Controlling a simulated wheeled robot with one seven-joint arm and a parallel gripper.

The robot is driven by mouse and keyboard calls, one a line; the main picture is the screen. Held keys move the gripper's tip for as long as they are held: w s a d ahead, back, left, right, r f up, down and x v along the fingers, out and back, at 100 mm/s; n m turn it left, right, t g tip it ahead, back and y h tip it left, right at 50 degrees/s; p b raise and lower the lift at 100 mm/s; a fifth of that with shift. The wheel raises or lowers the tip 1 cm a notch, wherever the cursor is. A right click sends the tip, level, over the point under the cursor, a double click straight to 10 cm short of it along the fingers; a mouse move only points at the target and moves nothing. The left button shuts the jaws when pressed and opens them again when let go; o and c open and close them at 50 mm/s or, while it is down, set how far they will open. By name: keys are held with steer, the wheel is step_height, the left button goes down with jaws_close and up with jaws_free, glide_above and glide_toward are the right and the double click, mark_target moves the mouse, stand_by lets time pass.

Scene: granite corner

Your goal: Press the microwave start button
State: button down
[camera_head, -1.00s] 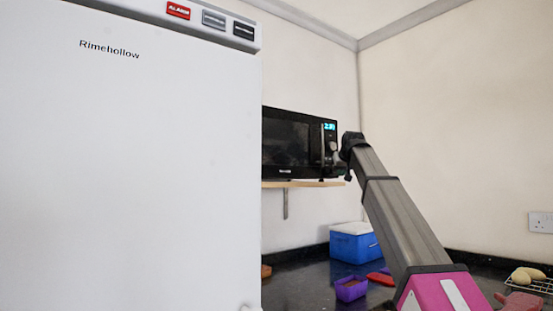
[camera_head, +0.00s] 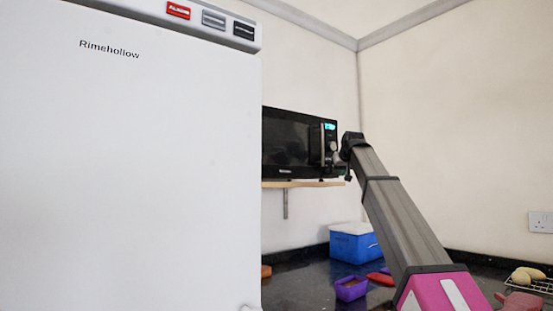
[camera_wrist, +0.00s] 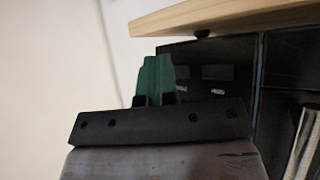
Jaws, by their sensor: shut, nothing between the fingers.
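The black microwave (camera_head: 285,145) sits on a wooden shelf (camera_head: 300,184), its lit blue display (camera_head: 329,127) on the right of its front. In the wrist view its black control panel (camera_wrist: 235,85) appears upside down, with dark rectangular buttons and small white labels. One button (camera_wrist: 218,72) shows clearly; another (camera_wrist: 187,72) is right beside my fingertips. My gripper (camera_wrist: 155,60) is shut and empty, its green fingers in front of the panel's edge. I cannot tell whether they touch. In the head view my wrist and gripper hide part of the lower panel.
A tall white Rimehollow cabinet (camera_head: 130,170) fills the left, close to the microwave. The shelf edge (camera_wrist: 225,18) lies close to my fingers. The microwave handle (camera_wrist: 302,140) stands out nearby. A blue cooler box (camera_head: 353,247) and purple tub (camera_head: 350,289) sit below.

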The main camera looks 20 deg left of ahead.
steer(key=shift+w+a, duration=0.1)
steer(key=shift+a, duration=0.05)
stand_by(0.5)
steer(key=shift+w+a, duration=0.15)
steer(key=shift+a, duration=0.05)
